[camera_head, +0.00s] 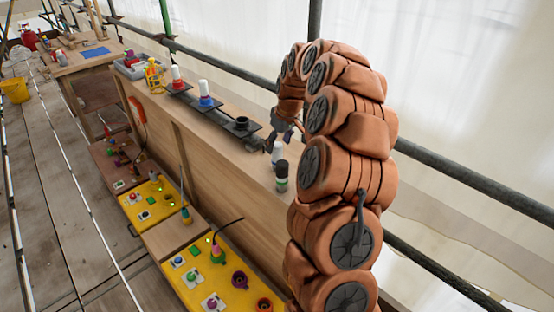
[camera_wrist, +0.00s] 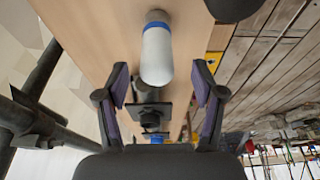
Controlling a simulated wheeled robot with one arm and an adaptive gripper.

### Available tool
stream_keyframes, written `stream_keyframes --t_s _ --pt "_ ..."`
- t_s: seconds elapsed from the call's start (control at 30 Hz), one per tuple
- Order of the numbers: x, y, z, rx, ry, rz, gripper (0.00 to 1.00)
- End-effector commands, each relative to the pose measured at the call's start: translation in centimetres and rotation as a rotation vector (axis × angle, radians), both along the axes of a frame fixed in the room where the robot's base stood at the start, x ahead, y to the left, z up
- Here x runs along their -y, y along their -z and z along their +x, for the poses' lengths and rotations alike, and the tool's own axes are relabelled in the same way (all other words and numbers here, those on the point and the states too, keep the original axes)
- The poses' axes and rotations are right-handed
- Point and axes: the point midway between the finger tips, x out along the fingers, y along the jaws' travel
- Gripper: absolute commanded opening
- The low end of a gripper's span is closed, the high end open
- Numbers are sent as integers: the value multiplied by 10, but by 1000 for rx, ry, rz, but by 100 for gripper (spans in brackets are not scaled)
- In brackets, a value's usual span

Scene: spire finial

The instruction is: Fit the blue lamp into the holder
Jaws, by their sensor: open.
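The blue lamp, a white rounded cylinder with a blue band (camera_wrist: 156,50), stands on the bench top. My gripper is open and empty. In the wrist view its two fingers (camera_wrist: 160,78) appear on either side of the lamp's rounded end, with gaps at both sides. An empty black holder (camera_head: 240,124) on a square plate stands left of the lamp. It also shows in the wrist view (camera_wrist: 150,118), partly behind the lamp.
Two plates further left carry white-topped pieces, one with a red base (camera_head: 178,84) and one blue (camera_head: 206,99). A dark-capped bottle (camera_head: 282,178) stands close to the lamp. A scaffold rail runs behind the bench (camera_head: 225,165); yellow panels (camera_head: 225,275) lie lower in front.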

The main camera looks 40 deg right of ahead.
Motion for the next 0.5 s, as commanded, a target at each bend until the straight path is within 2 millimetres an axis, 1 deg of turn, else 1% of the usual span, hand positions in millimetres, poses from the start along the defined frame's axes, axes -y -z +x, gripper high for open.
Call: stream_keyframes --t_s 0.07,0.27,0.4,0.5 --pt "0 3 1 -2 0 1 68" --pt "2 20 10 -1 0 1 68" --pt "1 39 14 -4 -1 2 68" --pt "1 47 17 -2 -1 2 68"
